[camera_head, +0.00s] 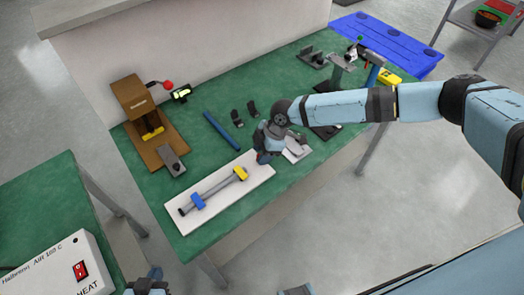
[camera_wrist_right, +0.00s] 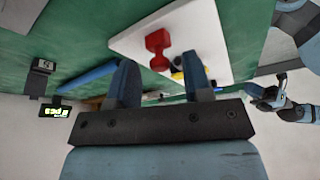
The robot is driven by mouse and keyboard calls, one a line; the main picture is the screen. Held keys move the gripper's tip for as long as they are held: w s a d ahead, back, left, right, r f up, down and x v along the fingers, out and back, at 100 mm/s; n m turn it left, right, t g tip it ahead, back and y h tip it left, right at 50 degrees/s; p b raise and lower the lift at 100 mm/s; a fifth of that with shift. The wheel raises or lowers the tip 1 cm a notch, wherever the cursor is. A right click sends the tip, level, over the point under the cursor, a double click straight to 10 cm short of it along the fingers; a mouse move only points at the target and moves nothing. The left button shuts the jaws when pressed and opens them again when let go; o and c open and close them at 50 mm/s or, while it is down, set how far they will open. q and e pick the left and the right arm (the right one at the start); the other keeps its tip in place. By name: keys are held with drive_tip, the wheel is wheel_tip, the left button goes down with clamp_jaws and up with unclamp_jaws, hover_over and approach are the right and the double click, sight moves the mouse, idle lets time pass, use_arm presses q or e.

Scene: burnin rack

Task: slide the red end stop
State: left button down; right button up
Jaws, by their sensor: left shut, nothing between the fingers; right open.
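The red end stop (camera_wrist_right: 158,48) shows in the right wrist view on the white board (camera_wrist_right: 205,30), just beyond and roughly between my right gripper's fingers (camera_wrist_right: 161,78). It is apart from them in the picture. In the head view my right gripper (camera_head: 264,157) is over the far right end of the white board (camera_head: 225,217) and hides the red stop. A grey rail (camera_head: 219,186) lies on the board with a blue block (camera_head: 198,201) and a yellow block (camera_head: 240,173). My right gripper is open and empty. My left gripper (camera_head: 150,285) is shut and empty at the bottom edge.
A brown fixture with a red-knobbed lever (camera_head: 133,100) stands at the left of the green table (camera_head: 205,85). A blue bar (camera_head: 222,132) and small black parts (camera_head: 245,113) lie behind the board. A white heater box (camera_head: 60,270) is on another table at lower left.

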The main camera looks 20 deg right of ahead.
clamp_jaws()
drive_tip(key=a, duration=0.1)
drive_tip(key=s+a+p, duration=0.1)
drive_tip(key=shift+s+a, duration=0.1)
drive_tip(key=shift+a, duration=0.3)
drive_tip(key=shift+s+a, duration=0.1)
drive_tip(key=shift+a, duration=0.4)
unclamp_jaws()
drive_tip(key=v, duration=1.4)
drive_tip(key=shift+b, duration=0.35)
